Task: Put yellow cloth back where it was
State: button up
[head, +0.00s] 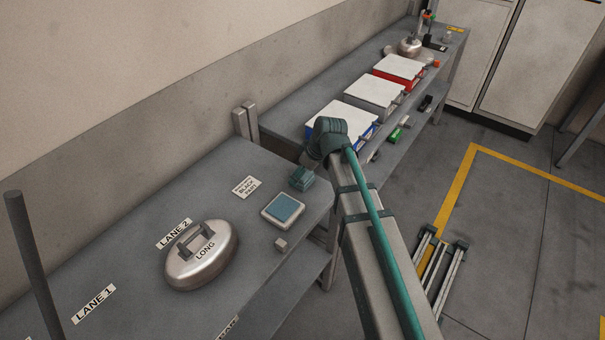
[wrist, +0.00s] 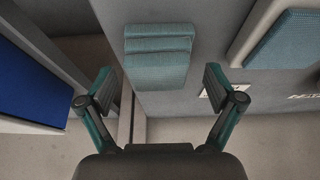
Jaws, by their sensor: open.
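No yellow cloth shows in either view. A folded teal cloth (head: 301,179) lies near the far right corner of the near bench, just below the end of my arm. In the wrist view the folded teal cloth (wrist: 158,55) shows its stacked layers, ahead of my gripper (wrist: 159,82). The fingers are spread wide with the cloth in line with the gap, and nothing is gripped. I cannot tell how far the cloth is from the fingers. A blue pad (head: 285,207) lies in a pale tray (head: 270,216) beside it.
A metal lidded pot marked LONG (head: 201,257) and a small pale block (head: 281,244) stand on the near bench (head: 130,237). A label marked BLACK (head: 245,187) lies close by. Blue, grey (head: 373,95) and red (head: 399,69) cases with pale tops line the far bench.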

jog(key=b+v, duration=0.1)
jog(key=v, duration=1)
jog(key=shift+r+b, duration=0.25)
jog(key=shift+b, duration=0.05)
